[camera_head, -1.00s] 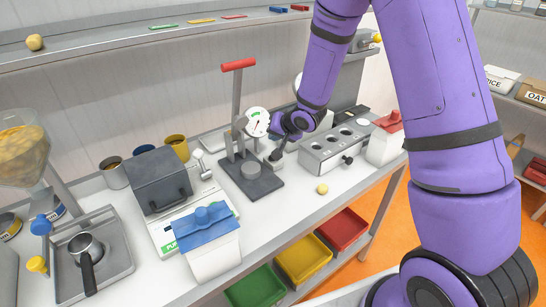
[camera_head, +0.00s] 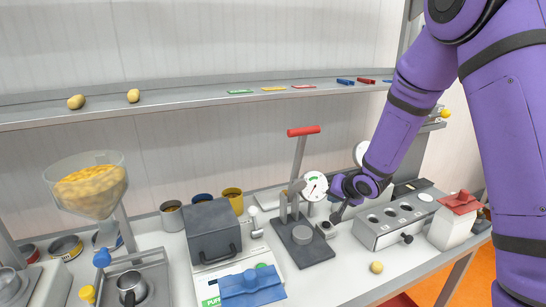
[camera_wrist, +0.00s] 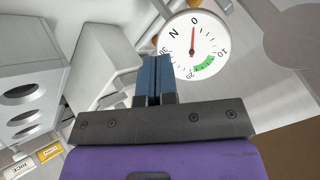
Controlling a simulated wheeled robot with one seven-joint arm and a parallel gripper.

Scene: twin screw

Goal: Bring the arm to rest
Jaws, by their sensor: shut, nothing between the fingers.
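My purple arm (camera_head: 400,115) reaches down from the upper right over the bench. My gripper (camera_head: 335,218) is just right of the lever press (camera_head: 300,240) and its dial gauge (camera_head: 314,186), left of the grey block with round holes (camera_head: 392,220). In the wrist view my gripper (camera_wrist: 155,75) has its blue fingers shut together with nothing between them. The white dial (camera_wrist: 194,38) is just beyond the fingertips there, and its needle points near 0. I cannot tell whether the fingers touch anything.
A grey lidded box (camera_head: 212,232), a blue-lidded container (camera_head: 252,286) and several cups stand left of the press. A red-lidded container (camera_head: 455,222) stands at right. A yellow ball (camera_head: 376,267) lies at the front. A shelf (camera_head: 200,105) runs above. The bench front has some free room.

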